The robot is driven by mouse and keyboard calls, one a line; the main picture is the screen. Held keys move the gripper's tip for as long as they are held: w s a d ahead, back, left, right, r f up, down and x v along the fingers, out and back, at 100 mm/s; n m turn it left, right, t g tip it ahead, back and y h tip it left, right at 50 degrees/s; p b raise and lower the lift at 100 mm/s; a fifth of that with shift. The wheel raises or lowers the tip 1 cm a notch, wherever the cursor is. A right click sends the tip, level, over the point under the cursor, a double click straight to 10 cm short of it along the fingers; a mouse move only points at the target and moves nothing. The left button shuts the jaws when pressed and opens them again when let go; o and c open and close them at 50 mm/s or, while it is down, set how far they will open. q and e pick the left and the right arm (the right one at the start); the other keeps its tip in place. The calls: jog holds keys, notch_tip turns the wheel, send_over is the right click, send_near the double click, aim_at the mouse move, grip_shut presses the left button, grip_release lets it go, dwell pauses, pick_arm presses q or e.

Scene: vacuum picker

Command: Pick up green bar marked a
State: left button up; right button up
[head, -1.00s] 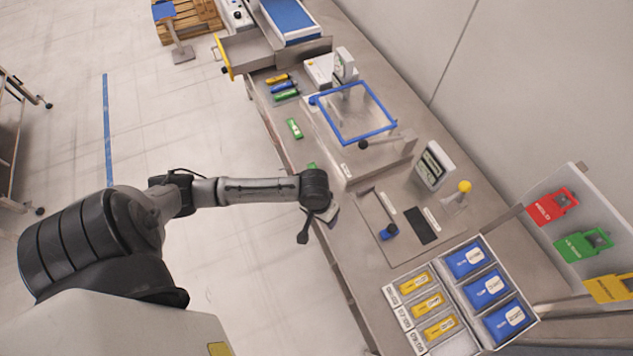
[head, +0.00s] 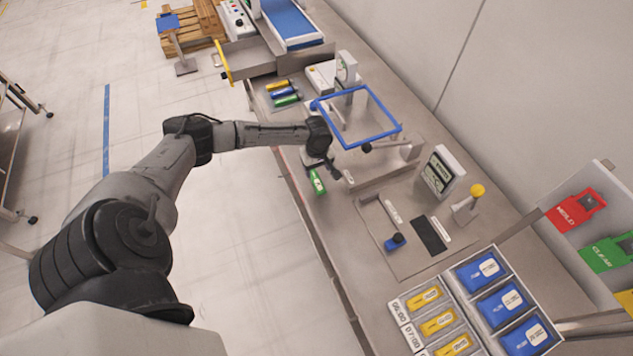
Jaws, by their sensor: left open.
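A green bar (head: 317,182) with a pale marking lies near the front edge of the workbench. Its marking is too small to read. My left gripper (head: 326,167) is open, just beyond and above this bar, and partly covers its far end. I cannot tell whether they touch. Another green bar (head: 287,101) lies farther back, beside a blue and a yellow bar. My right gripper is not in view.
A blue square frame (head: 372,143) on a fixture stands close right of my left gripper. A tray (head: 447,296) with yellow and blue bars is at the front right. A panel holds red and green tags (head: 575,207).

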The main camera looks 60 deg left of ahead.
aim_at(316, 180)
pick_arm(q)
jog(key=shift+s+f, duration=0.15)
jog(key=shift+f, duration=3.1)
jog(key=c, duration=1)
